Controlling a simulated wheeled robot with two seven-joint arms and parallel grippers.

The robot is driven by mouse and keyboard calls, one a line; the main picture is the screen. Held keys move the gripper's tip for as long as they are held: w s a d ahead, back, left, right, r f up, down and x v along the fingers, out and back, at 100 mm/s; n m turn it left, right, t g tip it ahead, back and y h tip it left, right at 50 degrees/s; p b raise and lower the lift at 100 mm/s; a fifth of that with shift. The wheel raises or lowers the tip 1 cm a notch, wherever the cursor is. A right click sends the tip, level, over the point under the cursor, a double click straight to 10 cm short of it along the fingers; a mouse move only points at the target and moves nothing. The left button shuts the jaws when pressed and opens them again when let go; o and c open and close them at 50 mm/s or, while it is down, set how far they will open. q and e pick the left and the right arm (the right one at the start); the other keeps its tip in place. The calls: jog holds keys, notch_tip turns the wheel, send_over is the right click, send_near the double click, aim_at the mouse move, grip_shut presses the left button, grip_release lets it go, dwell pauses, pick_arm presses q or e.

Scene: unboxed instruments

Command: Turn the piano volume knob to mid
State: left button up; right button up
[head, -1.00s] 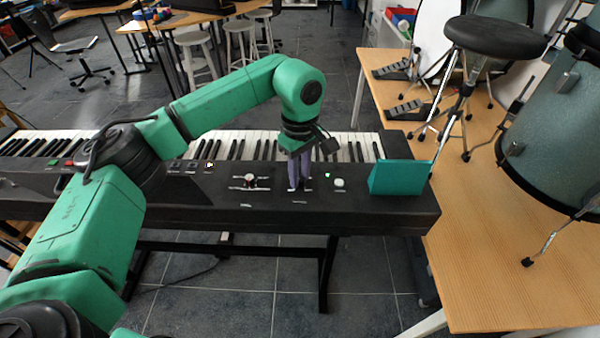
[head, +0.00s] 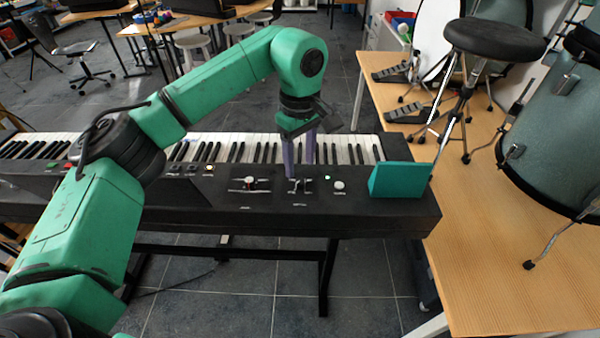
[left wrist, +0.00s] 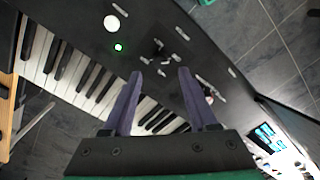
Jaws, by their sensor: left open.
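The piano keyboard (head: 390,208) stands across the middle of the head view with its control panel facing me. A small dark knob with pale marks around it (head: 299,187) is on the panel; it also shows in the left wrist view (left wrist: 160,47). A second knob (head: 250,184) sits to its left, and shows in the left wrist view (left wrist: 209,97). The labels are too small to tell which is volume. My left gripper (head: 300,167) is open and empty, its purple fingers pointing down just above the middle knob, apparently apart from it. My right gripper is out of view.
A white round button (head: 339,185) and a green light (head: 327,177) are right of the middle knob. A teal wedge-shaped block (head: 396,180) stands on the piano's right end. A wooden table (head: 480,240) with a stool and drum is at right.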

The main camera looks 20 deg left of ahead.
aim_at(300, 180)
pick_arm(q)
notch_tip(300, 180, up, 10)
jog(key=shift+p, duration=0.3)
